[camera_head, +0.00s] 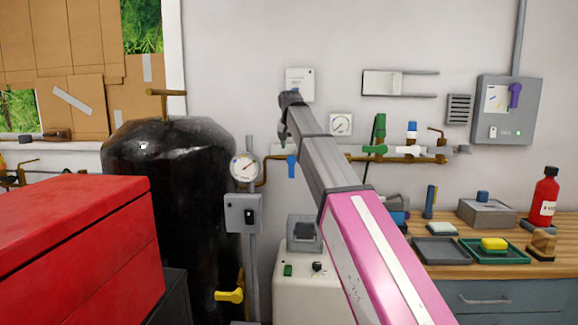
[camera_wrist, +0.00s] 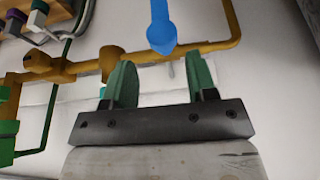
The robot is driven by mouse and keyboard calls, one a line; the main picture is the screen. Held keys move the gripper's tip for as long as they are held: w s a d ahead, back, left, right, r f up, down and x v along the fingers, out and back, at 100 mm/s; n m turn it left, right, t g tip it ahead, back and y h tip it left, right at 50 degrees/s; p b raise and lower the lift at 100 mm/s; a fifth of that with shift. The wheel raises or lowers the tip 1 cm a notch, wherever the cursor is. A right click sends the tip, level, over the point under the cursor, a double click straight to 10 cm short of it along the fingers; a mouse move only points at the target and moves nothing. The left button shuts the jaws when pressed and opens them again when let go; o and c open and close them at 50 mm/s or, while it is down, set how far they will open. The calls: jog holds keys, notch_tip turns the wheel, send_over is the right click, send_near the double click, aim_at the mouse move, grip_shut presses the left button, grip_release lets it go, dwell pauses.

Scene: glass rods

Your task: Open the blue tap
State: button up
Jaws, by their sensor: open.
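The blue tap (camera_head: 291,167) has a lever handle hanging down from a brass pipe on the wall, left of my arm in the head view. In the wrist view the blue tap (camera_wrist: 161,27) shows at the top centre, above the gap between the fingertips and apart from them. My gripper (camera_wrist: 162,72) is open, with two green fingers spread and nothing between them. In the head view my arm reaches up toward the wall, and I cannot make out the fingers there.
The brass pipe (camera_wrist: 215,45) runs behind the fingers. A green tap (camera_head: 375,149) and a white tap (camera_head: 412,149) sit to the right. A round gauge (camera_head: 244,167) and black tank (camera_head: 165,200) stand left. A wooden bench (camera_head: 545,268) with trays is at right.

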aim_at(292, 161)
jog(key=x, duration=1)
jog(key=shift+w+f, duration=0.2)
jog(key=shift+w, duration=0.05)
grip_shut()
